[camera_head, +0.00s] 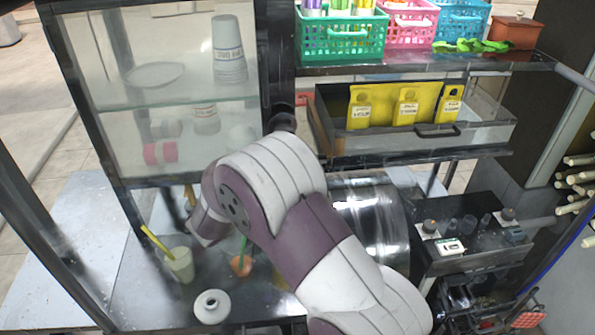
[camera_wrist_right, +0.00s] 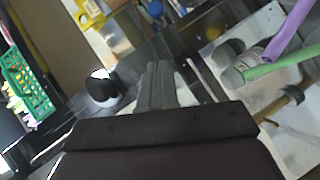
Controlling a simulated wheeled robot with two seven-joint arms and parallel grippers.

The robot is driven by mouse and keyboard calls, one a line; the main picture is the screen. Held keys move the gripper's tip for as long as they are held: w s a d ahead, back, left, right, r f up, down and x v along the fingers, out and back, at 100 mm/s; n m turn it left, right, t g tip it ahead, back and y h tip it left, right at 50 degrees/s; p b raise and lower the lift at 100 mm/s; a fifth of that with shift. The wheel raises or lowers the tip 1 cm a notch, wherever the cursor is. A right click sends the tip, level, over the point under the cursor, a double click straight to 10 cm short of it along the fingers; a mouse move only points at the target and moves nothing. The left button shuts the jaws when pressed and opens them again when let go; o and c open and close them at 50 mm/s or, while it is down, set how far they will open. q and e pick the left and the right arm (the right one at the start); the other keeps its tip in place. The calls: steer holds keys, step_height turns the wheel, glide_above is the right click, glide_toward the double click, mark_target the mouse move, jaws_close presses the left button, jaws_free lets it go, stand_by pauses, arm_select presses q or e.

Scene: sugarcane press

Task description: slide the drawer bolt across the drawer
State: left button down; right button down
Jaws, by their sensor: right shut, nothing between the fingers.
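The drawer (camera_head: 400,140) holds several yellow packets (camera_head: 408,106) and has a black handle (camera_head: 437,130). It appears to stand pulled out, its inside visible from above. A black round knob (camera_head: 284,121) is by the dark post left of the drawer; I cannot tell if it belongs to the bolt. In the right wrist view a black knob with a bright top (camera_wrist_right: 103,85) is left of my right gripper (camera_wrist_right: 158,72), which is shut and empty, apparently apart from it. In the head view my right arm hides this gripper. My left gripper is in neither view.
A glass cabinet (camera_head: 160,85) with stacked cups stands left of the drawer. Baskets (camera_head: 342,37) sit above it. A metal drum (camera_head: 375,225) and black control box (camera_head: 465,235) are below. A cup with a yellow straw (camera_head: 180,262) and a white jar (camera_head: 212,306) stand on the counter.

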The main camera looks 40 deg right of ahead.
steer(key=w+d+f+p, duration=0.2)
steer(key=w+d+f, duration=0.1)
steer(key=d, duration=0.8)
steer(key=shift+f+p, duration=0.4)
steer(key=shift+f, duration=0.45)
steer(key=s+d, duration=0.2)
steer(key=d, duration=0.1)
steer(key=shift+d, duration=0.25)
steer(key=shift+r+p, duration=0.15)
steer(key=shift+p, duration=0.2)
